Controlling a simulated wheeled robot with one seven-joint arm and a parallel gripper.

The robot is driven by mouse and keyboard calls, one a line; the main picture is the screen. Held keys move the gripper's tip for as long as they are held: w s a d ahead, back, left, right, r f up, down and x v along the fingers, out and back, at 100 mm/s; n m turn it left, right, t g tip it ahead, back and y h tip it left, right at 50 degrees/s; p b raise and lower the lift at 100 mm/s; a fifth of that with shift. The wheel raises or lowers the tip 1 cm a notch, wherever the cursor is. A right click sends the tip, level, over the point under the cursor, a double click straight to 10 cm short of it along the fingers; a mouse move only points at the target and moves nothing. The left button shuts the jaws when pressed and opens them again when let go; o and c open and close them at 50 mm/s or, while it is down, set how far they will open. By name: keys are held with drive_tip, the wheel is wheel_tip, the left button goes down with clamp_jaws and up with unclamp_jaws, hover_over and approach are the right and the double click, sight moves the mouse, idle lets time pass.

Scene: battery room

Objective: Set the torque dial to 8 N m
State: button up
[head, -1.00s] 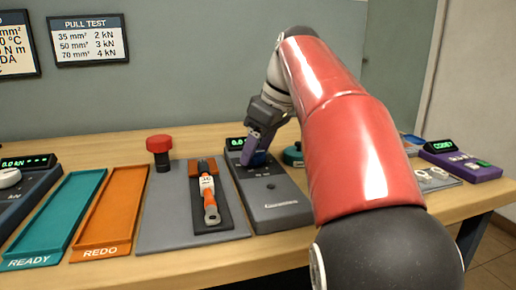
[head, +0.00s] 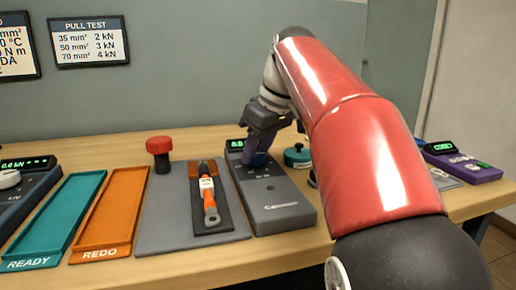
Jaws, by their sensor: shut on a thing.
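A grey box-shaped device (head: 277,207) with a green lit display (head: 236,144) stands on the wooden bench. The display seems to start with 0, but the rest is too small or hidden to read. A blue dial (head: 259,160) sits on its upper face, mostly covered by my gripper. My gripper (head: 252,158) comes down over the dial from above and is shut on it. An orange and grey tool (head: 208,196) lies in a dark cradle left of the device.
A red knob (head: 159,149) stands on a grey mat (head: 165,222). Orange (head: 112,215) and teal (head: 60,220) trays lie at left. A green round item (head: 297,157) is just right of the device. A purple device (head: 462,162) stands far right.

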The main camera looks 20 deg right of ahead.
drive_tip(key=m+h, duration=0.1)
drive_tip(key=m, duration=0.1)
drive_tip(key=m+h, duration=0.1)
drive_tip(key=m, duration=0.2)
drive_tip(key=shift+s+a+t+p, duration=0.1)
drive_tip(key=shift+t+p, duration=0.2)
drive_tip(key=shift+t, duration=0.1)
drive_tip(key=shift+a+m+h+p, duration=0.15)
drive_tip(key=shift+m+h+p, duration=0.55)
drive_tip(key=shift+m, duration=1.7)
drive_tip(key=o, duration=1)
drive_tip(key=v, duration=0.7)
drive_tip(key=shift+a+r+p, duration=0.15)
drive_tip(key=shift+r+p, duration=0.2)
drive_tip(key=shift+r, duration=0.05)
drive_tip(key=shift+s, duration=0.1)
